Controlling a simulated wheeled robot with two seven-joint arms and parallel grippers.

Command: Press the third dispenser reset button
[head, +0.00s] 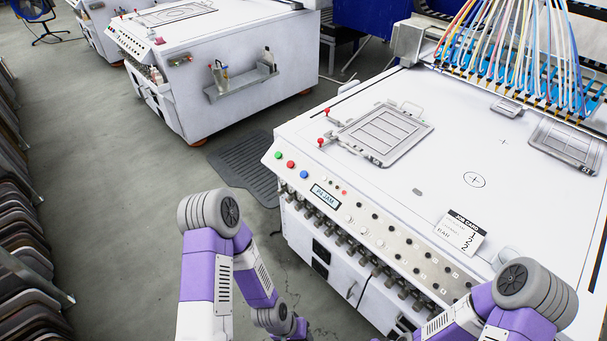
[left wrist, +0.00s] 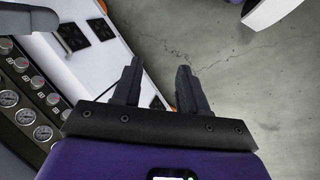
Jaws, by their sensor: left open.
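The dispenser machine's sloped control panel (head: 385,235) runs along the front edge of the white machine in the head view. Green, red and blue buttons sit at its left end, beside a small display (head: 325,196) that seems to read a jam message. Rows of small dark and pale buttons (head: 363,232) follow to the right; their labels are too small to read. My left gripper (left wrist: 160,70) is open and empty in the left wrist view, over the floor beside the machine's front. In the head view its fingers are hidden. My right gripper is not visible.
Gauges and knobs (left wrist: 25,108) line the machine front in the left wrist view. A job card (head: 460,232) showing 1, 2, 2 lies on the machine top. A dark mat (head: 245,165) lies on open floor. Racked boards (head: 22,235) stand at the left edge.

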